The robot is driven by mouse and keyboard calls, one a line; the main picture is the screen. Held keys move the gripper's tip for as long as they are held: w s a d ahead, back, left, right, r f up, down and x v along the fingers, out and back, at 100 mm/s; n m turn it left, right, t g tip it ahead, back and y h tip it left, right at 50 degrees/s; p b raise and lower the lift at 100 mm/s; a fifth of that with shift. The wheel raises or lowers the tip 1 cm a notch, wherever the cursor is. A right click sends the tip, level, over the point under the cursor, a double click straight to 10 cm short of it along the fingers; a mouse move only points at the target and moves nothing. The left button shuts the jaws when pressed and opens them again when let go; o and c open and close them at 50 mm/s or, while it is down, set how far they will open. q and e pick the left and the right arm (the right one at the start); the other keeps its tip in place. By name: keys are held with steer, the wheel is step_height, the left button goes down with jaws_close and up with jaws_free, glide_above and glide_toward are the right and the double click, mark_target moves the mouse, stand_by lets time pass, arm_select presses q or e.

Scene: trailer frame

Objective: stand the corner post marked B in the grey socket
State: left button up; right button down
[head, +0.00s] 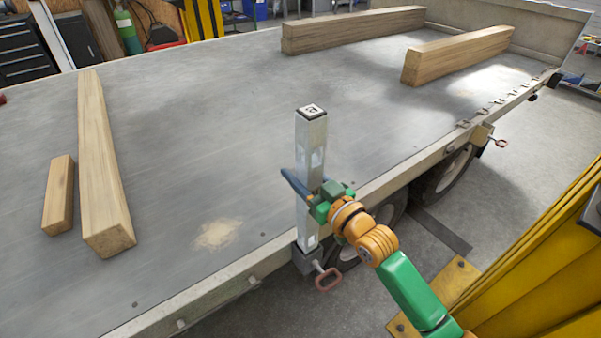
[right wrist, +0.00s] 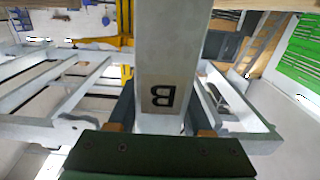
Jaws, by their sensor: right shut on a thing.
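The light grey metal corner post (head: 311,145) stands upright at the near side edge of the trailer bed. Its dark top cap bears a small letter label. In the right wrist view the post (right wrist: 172,60) fills the middle, with a black B upside down on its face. My right gripper (head: 308,190) is shut around the post at mid-height. The grey socket (head: 304,262) is on the bed's side rail, with the post's lower end lined up at its mouth. I cannot tell how deep the post sits. My left gripper is not in view.
A red-handled pin (head: 328,280) sticks out beside the grey socket. A tan socket (head: 482,132) is farther along the rail. Wooden beams (head: 97,150) lie on the trailer bed (head: 230,120), whose middle is clear. A yellow structure (head: 545,270) stands at the right.

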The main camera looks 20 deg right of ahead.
steer(key=shift+f+b, duration=3.5)
steer(key=shift+f, duration=0.75)
steer(key=shift+c, duration=1.2)
jaws_free()
steer(key=shift+s, duration=0.1)
steer(key=v, duration=0.7)
